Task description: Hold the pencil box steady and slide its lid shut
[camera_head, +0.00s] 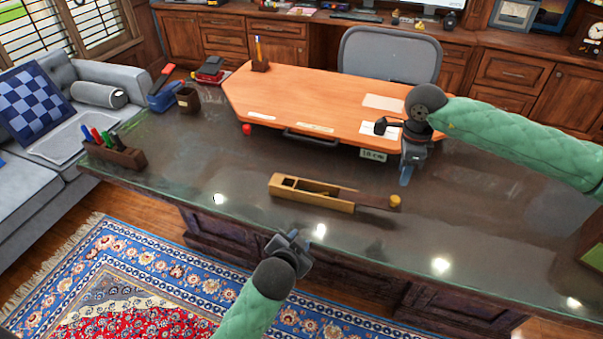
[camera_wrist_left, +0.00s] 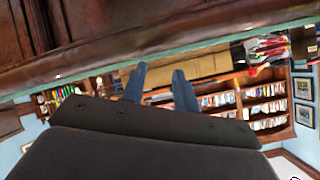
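The tan wooden pencil box (camera_head: 312,193) lies on the dark desk, its left end open on top. Its lid (camera_head: 362,198) is slid partway out to the right, with a round yellow knob (camera_head: 395,201) at its end. My left gripper (camera_head: 293,238) is at the desk's front edge, below and apart from the box. In the left wrist view its two fingers (camera_wrist_left: 160,74) are spread and empty, with the tan box (camera_wrist_left: 205,66) beyond them. My right gripper (camera_head: 406,180) hangs above the desk behind the knob, apart from it; its finger gap is unclear.
An orange board (camera_head: 300,95) lies behind the box. A pen holder (camera_head: 114,153) stands at the desk's left end, with a dark cup (camera_head: 188,100) farther back. A small red item (camera_head: 247,129) sits before the board. The desk around the box is clear.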

